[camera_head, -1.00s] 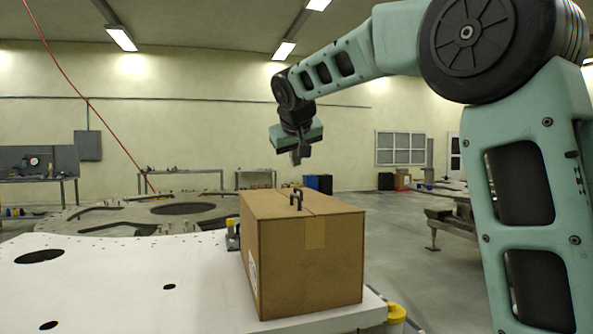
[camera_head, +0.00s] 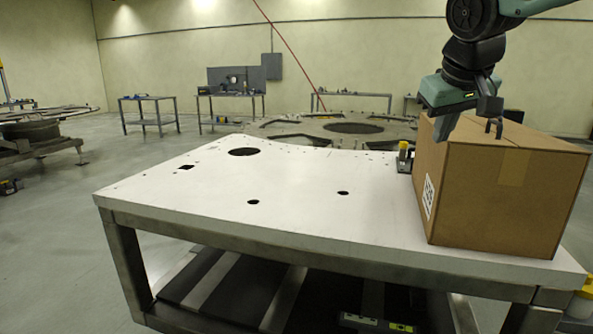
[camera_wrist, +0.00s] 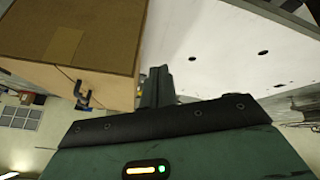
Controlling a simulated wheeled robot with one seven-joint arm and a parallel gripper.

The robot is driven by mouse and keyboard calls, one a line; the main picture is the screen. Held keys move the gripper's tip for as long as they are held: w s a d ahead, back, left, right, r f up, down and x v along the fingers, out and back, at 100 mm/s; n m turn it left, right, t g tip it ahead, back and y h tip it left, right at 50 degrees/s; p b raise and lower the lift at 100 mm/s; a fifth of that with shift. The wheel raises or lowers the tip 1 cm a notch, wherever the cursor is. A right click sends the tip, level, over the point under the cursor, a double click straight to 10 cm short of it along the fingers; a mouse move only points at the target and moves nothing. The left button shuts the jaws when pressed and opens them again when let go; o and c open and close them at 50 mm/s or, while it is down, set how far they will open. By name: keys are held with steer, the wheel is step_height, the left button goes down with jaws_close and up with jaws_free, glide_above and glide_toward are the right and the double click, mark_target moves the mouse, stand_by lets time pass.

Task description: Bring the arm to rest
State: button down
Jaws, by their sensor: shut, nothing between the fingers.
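My gripper (camera_head: 443,127) hangs at the upper right of the head view, with its fingers pointing down beside the upper left edge of a cardboard box. The fingers are shut with nothing between them. In the wrist view, my fingers (camera_wrist: 157,84) show near the middle, just right of the box in the picture. I cannot tell the exact gap between fingers and box. My teal arm leaves the head view at the top right.
The cardboard box (camera_head: 505,205) with a dark hook-like handle (camera_head: 495,126) stands at the right end of the white plate table (camera_head: 300,205). A yellow-topped fitting (camera_head: 404,155) stands left of the box.

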steer(key=s+a+f+n+g+y, duration=0.2)
steer(key=s+a+f+n+g, duration=0.1)
steer(key=s+a+f, duration=0.85)
steer(key=s+f+n+g, duration=0.1)
steer(key=s+f, duration=0.4)
steer(key=s, duration=0.4)
steer(key=s+a+f+n+g+p, duration=0.1)
steer(key=s+f+g, duration=0.1)
steer(key=s+f, duration=0.3)
steer(key=s, duration=0.3)
steer(key=shift+s+f+n, duration=0.35)
steer(key=shift+f+n, duration=0.05)
